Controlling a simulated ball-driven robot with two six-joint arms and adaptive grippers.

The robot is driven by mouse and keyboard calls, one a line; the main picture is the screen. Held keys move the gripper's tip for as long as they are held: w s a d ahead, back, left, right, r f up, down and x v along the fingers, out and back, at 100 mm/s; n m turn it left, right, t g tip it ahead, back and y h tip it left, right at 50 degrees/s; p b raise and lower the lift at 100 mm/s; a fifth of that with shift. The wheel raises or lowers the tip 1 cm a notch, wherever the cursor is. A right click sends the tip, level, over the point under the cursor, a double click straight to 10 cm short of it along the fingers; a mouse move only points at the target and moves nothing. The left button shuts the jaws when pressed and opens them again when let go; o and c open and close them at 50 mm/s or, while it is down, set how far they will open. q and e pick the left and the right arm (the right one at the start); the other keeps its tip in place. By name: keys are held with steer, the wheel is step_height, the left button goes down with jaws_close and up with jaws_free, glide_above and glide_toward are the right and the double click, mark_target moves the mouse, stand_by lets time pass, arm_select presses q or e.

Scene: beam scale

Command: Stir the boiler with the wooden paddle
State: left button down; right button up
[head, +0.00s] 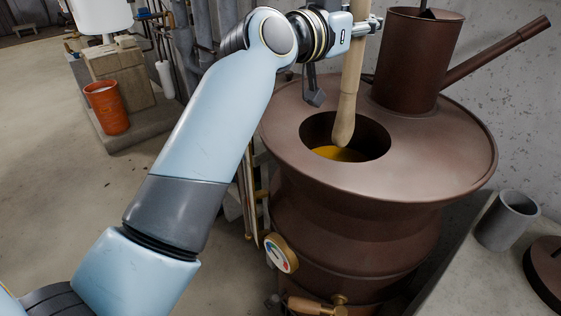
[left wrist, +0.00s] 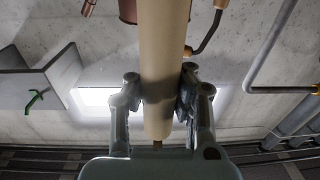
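The wooden paddle (head: 349,90) hangs nearly upright over the boiler's round opening, with its lower end just above or at the opening. The brown metal boiler (head: 450,165) holds a yellow-orange liquid (head: 340,154) seen through that opening. My left gripper (head: 362,27) is at the paddle's upper part, above the boiler lid. In the left wrist view, the two fingers (left wrist: 160,100) press on both sides of the paddle shaft (left wrist: 163,50). Whether the paddle's tip touches the liquid is unclear. My right gripper is not in view.
A brown chimney cylinder (head: 415,60) with a slanted pipe (head: 500,50) rises behind the opening. A gauge (head: 281,254) and a tap (head: 318,305) are on the boiler's front. A grey cup (head: 507,220) stands at right.

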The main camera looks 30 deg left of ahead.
arm_select(q)
step_height(320, 180, up, 8)
steer(key=p, duration=0.6)
steer(key=shift+r, duration=0.15)
stand_by(0.7)
